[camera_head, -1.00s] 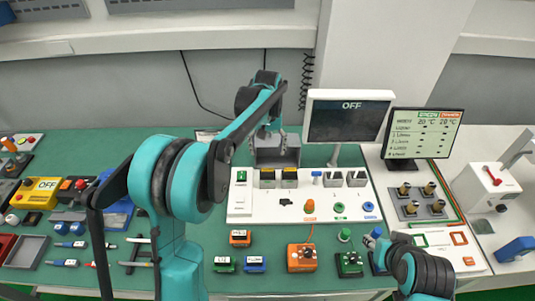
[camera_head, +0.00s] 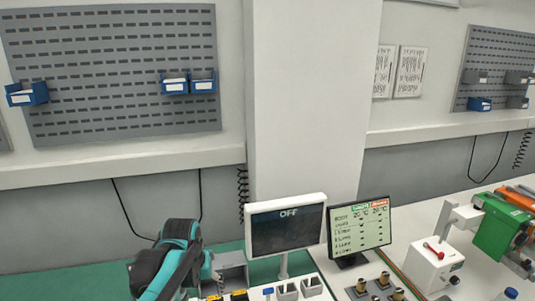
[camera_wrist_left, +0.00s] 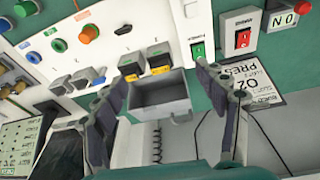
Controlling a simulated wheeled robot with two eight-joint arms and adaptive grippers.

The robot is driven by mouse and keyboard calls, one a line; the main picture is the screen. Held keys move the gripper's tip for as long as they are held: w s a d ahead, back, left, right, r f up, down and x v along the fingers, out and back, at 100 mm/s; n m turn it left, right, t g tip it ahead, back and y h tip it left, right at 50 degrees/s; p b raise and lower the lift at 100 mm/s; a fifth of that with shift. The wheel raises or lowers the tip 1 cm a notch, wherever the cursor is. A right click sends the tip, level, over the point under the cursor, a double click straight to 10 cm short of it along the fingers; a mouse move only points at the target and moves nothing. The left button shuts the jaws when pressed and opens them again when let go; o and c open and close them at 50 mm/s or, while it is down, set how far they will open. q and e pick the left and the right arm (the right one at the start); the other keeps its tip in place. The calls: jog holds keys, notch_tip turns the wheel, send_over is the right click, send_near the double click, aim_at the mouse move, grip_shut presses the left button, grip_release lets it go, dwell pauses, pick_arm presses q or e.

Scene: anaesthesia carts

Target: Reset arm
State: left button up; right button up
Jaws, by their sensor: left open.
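My left arm comes in at the lower left of the head view. Its gripper is mostly hidden there behind the arm. In the left wrist view my left gripper (camera_wrist_left: 160,88) is open, with its dark fingers spread wide apart. A grey open bin (camera_wrist_left: 162,112) shows beyond and between the fingers, and I see nothing held. The bin also shows in the head view (camera_head: 232,272), beside the arm. My right gripper is not in view.
An OFF monitor (camera_head: 286,232) and a readout screen (camera_head: 360,228) stand right of the arm. A white control panel (camera_wrist_left: 100,48) with knobs and switches lies near the gripper. A pegboard (camera_head: 112,70) with blue bins hangs on the wall. A white device (camera_head: 432,268) stands at right.

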pick_arm(q)
jog(key=s+f+m+t+b, duration=0.1)
jog(key=s+f+t, duration=0.1)
jog(key=s, duration=0.6)
jog(key=s+f+m+t+b, duration=0.1)
jog(key=s+f+t+b, duration=0.1)
jog(key=s+f, duration=0.3)
jog(key=s, duration=0.3)
jog(key=shift+s+t, duration=0.2)
jog(key=shift+t, duration=0.1)
